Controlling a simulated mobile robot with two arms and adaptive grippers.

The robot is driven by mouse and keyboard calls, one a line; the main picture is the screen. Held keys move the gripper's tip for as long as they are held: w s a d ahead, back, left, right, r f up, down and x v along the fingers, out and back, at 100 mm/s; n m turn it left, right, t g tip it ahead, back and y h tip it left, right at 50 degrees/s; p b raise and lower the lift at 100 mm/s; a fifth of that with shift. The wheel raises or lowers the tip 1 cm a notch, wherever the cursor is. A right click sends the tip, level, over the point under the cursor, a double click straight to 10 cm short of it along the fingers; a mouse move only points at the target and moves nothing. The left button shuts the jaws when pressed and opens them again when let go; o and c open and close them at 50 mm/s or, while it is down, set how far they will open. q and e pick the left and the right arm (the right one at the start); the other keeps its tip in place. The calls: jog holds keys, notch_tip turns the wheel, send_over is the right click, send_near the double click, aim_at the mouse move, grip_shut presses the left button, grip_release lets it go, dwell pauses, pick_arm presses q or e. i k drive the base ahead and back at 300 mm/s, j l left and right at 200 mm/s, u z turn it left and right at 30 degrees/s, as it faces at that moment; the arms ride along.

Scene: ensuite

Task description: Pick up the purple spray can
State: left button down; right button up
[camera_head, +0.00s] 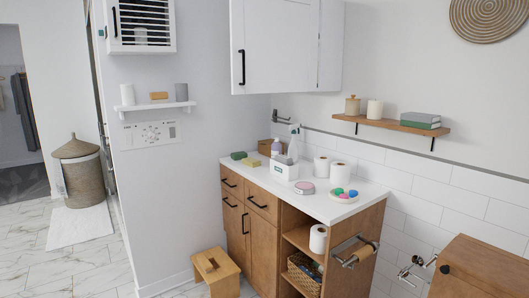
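A pale purple bottle or can (275,148) stands on the white countertop (316,208), beside or in a white caddy (285,171); I cannot tell which, because its lower part is hidden. It is small in the view, and I cannot make out whether it has a spray top. A whitish bottle (293,149) stands close to its right. Neither of my grippers is in view.
Green blocks (238,156), a brown box (265,147), paper rolls (340,171), a pink round tin (305,187) and a plate of coloured balls (343,200) share the counter. A wooden stool (215,270) stands before the cabinet. A white wall cabinet (280,50) hangs above.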

aim_at(276, 147)
jog(key=i+j+u, duration=0.1)
jog(key=i+j, duration=0.15)
jog(key=i, duration=0.3)
jog(key=i+j, duration=0.2)
jog(key=i, duration=0.35)
jog(key=i+j+u, duration=0.15)
jog(key=i, duration=0.4)
